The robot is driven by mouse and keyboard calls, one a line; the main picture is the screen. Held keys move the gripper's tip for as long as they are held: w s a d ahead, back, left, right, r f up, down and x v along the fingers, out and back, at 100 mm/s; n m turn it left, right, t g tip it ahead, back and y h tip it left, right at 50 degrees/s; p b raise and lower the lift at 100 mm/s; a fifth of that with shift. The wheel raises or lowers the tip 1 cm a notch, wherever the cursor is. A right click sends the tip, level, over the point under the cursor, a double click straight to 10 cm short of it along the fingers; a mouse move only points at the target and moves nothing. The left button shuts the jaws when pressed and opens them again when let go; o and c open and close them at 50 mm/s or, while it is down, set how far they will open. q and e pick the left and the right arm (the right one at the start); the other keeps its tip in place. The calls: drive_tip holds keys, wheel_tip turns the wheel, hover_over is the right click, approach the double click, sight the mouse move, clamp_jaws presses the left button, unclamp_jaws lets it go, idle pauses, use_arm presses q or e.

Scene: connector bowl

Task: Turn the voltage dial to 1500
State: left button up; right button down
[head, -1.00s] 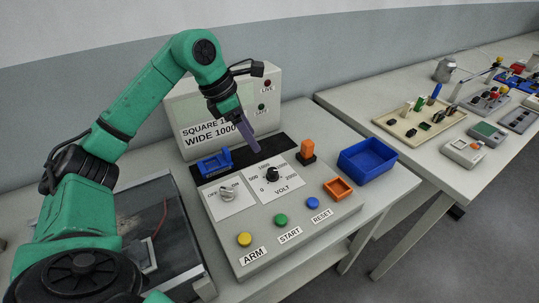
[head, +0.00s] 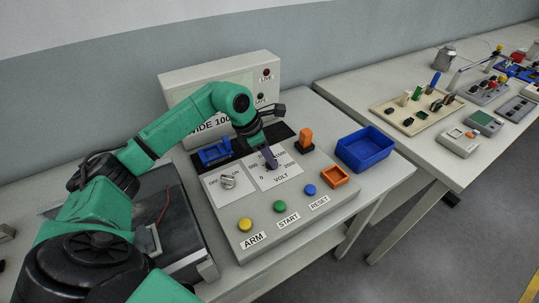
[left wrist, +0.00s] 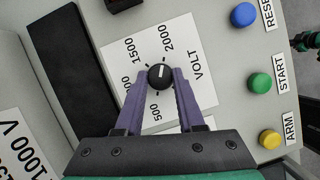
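The voltage dial is a small black knob with a white line on its top, on a white VOLT plate (head: 286,176) on the grey console. In the left wrist view the knob (left wrist: 160,77) sits between my left gripper's purple fingertips (left wrist: 161,72). The fingers stand apart, one on each side of it; whether they touch it I cannot tell. The labels 500, 1000, 1500 and 2000 show around the knob; the 0 is hidden there. In the head view my left gripper (head: 270,157) points down over the dial and mostly hides it. My right gripper is not in view.
A silver OFF/ON switch (head: 228,182) is left of the dial. Yellow (head: 244,225), green (head: 280,207) and blue (head: 310,190) buttons line the front. An orange block (head: 305,138), an orange frame (head: 334,177) and a blue bin (head: 365,150) stand to the right.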

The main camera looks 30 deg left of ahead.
use_arm(q)
clamp_jaws()
drive_tip(key=n+t+y+b, duration=0.1)
drive_tip(key=n, duration=0.3)
drive_tip(key=shift+d+r, duration=0.1)
drive_tip(key=n+y, duration=0.1)
drive_tip(key=n, duration=0.1)
drive_tip(key=n+y+b, duration=0.1)
drive_tip(key=n, duration=0.1)
drive_tip(key=shift+d+n+t, duration=0.1)
drive_tip(key=shift+n+t, duration=0.2)
drive_tip(key=shift+n, duration=0.1)
drive_tip(key=shift+r+n+y+b, duration=0.1)
drive_tip(key=shift+n+y+b, duration=0.5)
drive_tip(key=shift+n, duration=0.9)
drive_tip(key=o, duration=0.9)
unclamp_jaws()
